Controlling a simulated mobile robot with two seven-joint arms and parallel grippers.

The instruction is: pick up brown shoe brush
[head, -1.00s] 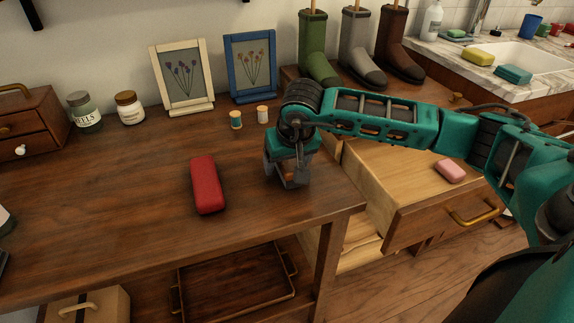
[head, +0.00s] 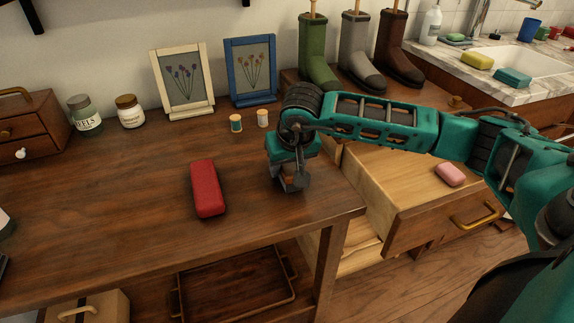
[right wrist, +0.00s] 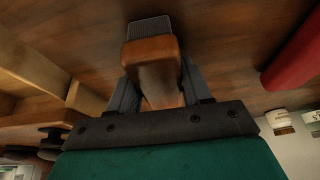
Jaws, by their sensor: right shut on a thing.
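The brown shoe brush (right wrist: 152,62) shows in the right wrist view between the fingers of my right gripper. In the head view my right gripper (head: 291,183) is low over the wooden table, near its right edge, and hides most of the brush. The gripper is shut on the brush. I cannot tell whether the brush touches the tabletop. My left gripper is not in view.
A red case (head: 207,188) lies left of my right gripper. Two thread spools (head: 236,123) and picture frames (head: 183,80) stand behind. An open drawer (head: 425,190) with pink soap (head: 450,174) is at right. The table's left middle is clear.

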